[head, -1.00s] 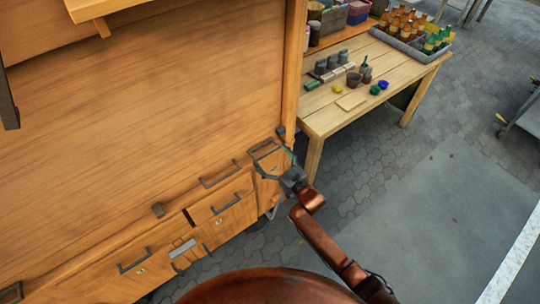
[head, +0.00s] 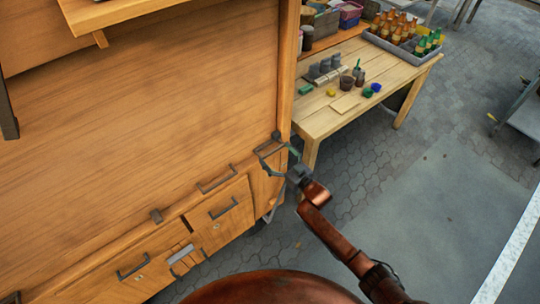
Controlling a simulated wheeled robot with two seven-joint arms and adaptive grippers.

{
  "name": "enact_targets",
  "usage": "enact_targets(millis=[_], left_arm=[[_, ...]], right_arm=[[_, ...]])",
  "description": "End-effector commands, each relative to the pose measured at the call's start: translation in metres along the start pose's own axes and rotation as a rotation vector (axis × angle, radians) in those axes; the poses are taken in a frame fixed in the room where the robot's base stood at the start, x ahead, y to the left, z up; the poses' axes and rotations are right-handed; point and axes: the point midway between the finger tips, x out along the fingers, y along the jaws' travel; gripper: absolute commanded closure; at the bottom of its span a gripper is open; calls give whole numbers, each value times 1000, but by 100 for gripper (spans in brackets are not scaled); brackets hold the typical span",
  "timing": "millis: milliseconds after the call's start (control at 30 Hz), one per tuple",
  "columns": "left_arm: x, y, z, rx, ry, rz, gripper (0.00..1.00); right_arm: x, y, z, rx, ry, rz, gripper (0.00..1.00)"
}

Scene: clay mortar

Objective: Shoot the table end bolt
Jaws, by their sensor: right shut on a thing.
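The wooden cart's table panel (head: 150,130) fills the left of the head view. A dark bar handle, which looks like the end bolt (head: 267,148), is at the right end of its lower rail, beside a small dark block (head: 276,135) at the corner post. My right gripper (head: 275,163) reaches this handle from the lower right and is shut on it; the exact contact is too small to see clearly. My left gripper is not in view.
Below the rail are drawers with dark handles (head: 223,208) and a grey latch plate (head: 181,254). A wooden table (head: 330,119) with pots and a bottle crate (head: 408,49) stands behind at the right. The paving (head: 420,200) to the right is clear.

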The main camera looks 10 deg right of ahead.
Motion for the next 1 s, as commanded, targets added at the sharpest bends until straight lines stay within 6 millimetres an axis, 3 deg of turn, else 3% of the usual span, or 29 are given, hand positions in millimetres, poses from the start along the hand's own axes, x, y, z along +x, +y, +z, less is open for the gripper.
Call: enact_targets(millis=[133,167,267,667,1000], left_arm=[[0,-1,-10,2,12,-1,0],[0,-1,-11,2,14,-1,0],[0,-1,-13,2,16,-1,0],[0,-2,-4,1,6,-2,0],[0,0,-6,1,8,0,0]], right_arm=[[-1,6,0,-3,-2,8,52],[-1,6,0,-3,-2,8,7],[-1,6,0,-3,-2,8,0],[-6,2,0,-2,-1,3,0],[-71,3,1,-2,-3,5,0]])
